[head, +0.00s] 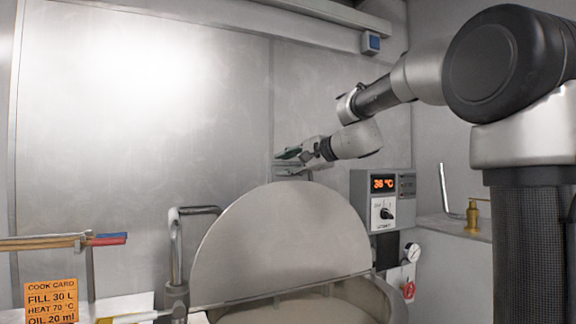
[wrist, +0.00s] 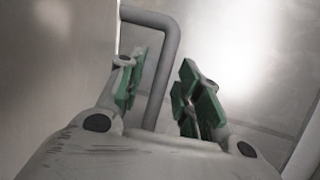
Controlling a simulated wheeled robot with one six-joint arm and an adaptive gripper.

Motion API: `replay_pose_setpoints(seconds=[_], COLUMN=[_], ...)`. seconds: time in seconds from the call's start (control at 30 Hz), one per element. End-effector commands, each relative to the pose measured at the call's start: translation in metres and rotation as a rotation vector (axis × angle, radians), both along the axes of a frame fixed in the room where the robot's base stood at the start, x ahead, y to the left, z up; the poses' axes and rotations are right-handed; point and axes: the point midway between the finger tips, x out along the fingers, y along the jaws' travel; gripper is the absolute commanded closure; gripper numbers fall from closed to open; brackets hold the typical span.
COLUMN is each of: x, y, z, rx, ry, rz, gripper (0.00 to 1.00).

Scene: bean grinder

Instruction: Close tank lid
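The tank lid (head: 280,235) is a large grey disc standing raised, nearly upright, at the back of the round tank (head: 345,295). In the wrist view a flat grey surface, apparently the lid (wrist: 55,65), fills the left side. A bent grey tube, apparently the lid's handle (wrist: 168,65), runs down between my fingers. My gripper (head: 285,157) is at the lid's top edge; in the wrist view its green-padded fingers (wrist: 160,97) are apart, with gaps beside the tube. I cannot tell whether either finger touches it.
A control box (head: 382,200) reading 36 °C stands right of the lid. A bent pipe (head: 176,245) rises to its left. A brass valve (head: 472,215) is at the far right. An orange cook card (head: 51,301) is at lower left. A metal wall stands behind.

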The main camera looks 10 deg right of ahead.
Motion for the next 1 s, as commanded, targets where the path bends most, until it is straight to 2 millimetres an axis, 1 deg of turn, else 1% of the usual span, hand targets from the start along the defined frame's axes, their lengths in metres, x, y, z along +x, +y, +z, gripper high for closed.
replay_pose_setpoints(seconds=[0.17,0.37,0.63,0.77,0.87,0.97,1.0], x=[0.000,0.000,-0.001,-0.008,-0.019,-0.037,-0.045], y=[0.000,0.000,-0.001,-0.002,-0.005,-0.009,-0.011], z=[0.000,0.000,0.000,0.000,0.000,0.000,-0.001], rx=[0.000,0.000,0.000,0.004,0.010,0.020,0.026], ry=[0.000,0.000,-0.001,-0.018,-0.047,-0.096,-0.120], rz=[0.000,0.000,0.000,-0.001,-0.002,-0.004,-0.006], gripper=[0.65,1.00,1.00,1.00,1.00,1.00,1.00])
